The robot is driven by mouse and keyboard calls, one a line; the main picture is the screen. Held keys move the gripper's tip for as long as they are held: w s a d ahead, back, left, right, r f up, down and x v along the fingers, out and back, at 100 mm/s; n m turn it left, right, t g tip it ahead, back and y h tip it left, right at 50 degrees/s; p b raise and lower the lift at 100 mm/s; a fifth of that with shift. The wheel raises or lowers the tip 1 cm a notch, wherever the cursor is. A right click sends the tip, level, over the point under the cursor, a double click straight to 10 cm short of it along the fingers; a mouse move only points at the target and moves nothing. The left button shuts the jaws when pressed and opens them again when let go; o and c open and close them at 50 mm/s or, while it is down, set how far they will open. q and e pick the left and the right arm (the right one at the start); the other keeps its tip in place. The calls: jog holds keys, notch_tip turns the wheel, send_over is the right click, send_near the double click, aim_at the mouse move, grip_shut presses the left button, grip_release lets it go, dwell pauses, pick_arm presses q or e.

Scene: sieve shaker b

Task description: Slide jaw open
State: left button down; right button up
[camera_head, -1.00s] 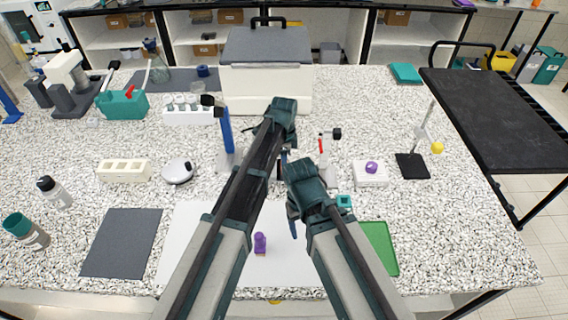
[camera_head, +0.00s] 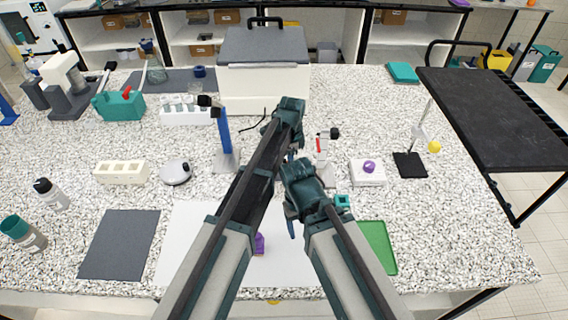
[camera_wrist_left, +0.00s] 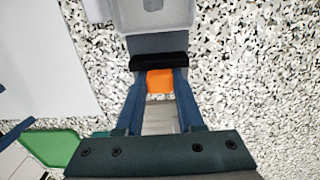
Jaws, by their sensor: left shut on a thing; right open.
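My left gripper (camera_head: 292,153) reaches over the middle of the bench, and its own arm hides much of what lies below. In the left wrist view its two fingers (camera_wrist_left: 160,73) stand either side of an orange block (camera_wrist_left: 159,81), with a black bar (camera_wrist_left: 159,62) across the tips. I take it as shut on the black bar, perhaps the jaw; the exact contact is unclear. A light grey housing (camera_wrist_left: 180,17) lies just beyond the bar, and a metal strip (camera_wrist_left: 160,117) runs between the fingers. My right gripper (camera_head: 292,228) is open, fingers pointing down, nearer the front.
A blue post (camera_head: 225,128) stands left of the left gripper, and a stand with a red part (camera_head: 319,144) stands to its right. A purple bottle (camera_head: 260,244) is partly behind my left arm on a white sheet (camera_head: 185,245). A green tray (camera_head: 378,245) lies front right.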

pick_arm(q)
jog(key=shift+d, duration=0.2)
jog(key=c, duration=0.5)
grip_release()
jog(key=shift+d, duration=0.1)
jog(key=shift+r, duration=0.15)
pick_arm(e)
jog(key=shift+r, duration=0.15)
pick_arm(q)
jog(key=shift+r+p, duration=0.45)
jog(key=shift+p, duration=0.2)
pick_arm(e)
jog(key=shift+r, duration=0.5)
pick_arm(q)
notch_tip(320, 180, up, 13)
jog(key=p, duration=1.2)
jog(key=shift+f, duration=0.2)
pick_arm(e)
notch_tip(320, 180, up, 12)
jog(key=shift+r, duration=0.25)
pick_arm(q)
jog(key=shift+s+f, duration=0.1)
pick_arm(e)
jog(key=shift+s, duration=0.1)
